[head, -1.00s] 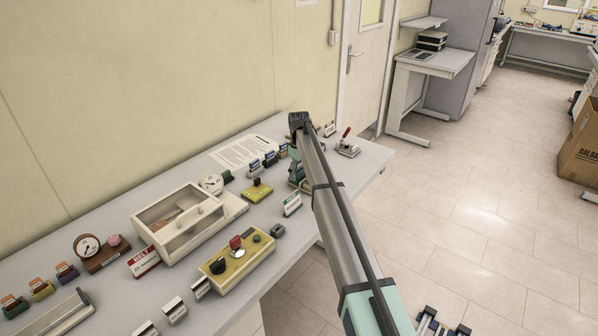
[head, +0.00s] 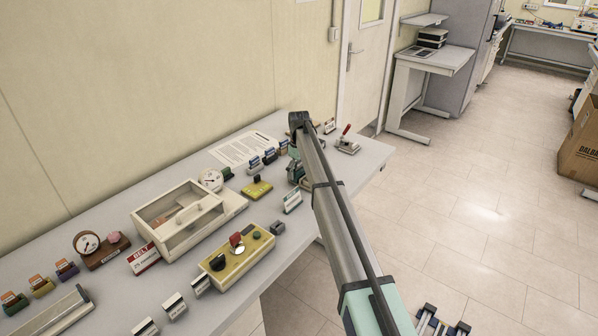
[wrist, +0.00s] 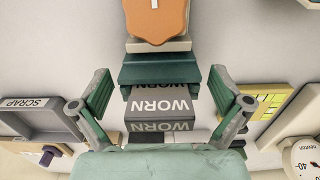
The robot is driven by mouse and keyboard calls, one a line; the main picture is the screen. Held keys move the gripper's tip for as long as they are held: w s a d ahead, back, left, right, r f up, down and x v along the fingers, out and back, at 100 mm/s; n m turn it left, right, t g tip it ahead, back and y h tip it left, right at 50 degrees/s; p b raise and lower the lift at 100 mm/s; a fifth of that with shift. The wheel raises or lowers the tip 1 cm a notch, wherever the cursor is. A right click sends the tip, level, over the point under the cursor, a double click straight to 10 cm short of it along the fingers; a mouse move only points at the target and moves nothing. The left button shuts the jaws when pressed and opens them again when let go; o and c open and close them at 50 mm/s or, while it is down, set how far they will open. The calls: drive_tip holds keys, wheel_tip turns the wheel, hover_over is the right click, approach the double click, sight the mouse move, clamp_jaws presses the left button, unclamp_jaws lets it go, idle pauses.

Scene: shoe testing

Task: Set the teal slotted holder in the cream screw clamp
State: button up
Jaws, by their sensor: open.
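A dark teal block with a ledge (wrist: 160,70), which looks like the slotted holder, shows in the upper middle of the wrist view. My gripper (wrist: 160,98) is open, its two green-padded fingers left and right of the middle. The teal block lies just beyond the fingertips in the picture, and I see no contact. A cream block (wrist: 158,45) with an orange rounded piece (wrist: 156,18) adjoins it above; I cannot tell whether this is the screw clamp. In the head view my gripper (head: 297,172) is low over the bench, mostly hidden by my arm.
Grey blocks marked WORN (wrist: 158,103) show between the fingers. A SCRAP tray (wrist: 40,122) is left; a yellow gridded piece (wrist: 268,103) and a dial (wrist: 306,158) are right. On the bench are a cream case (head: 232,207), a yellow control box (head: 240,262) and a red-handled clamp (head: 347,145).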

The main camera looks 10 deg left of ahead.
wheel_tip(320, 180, up, 12)
idle(0.5)
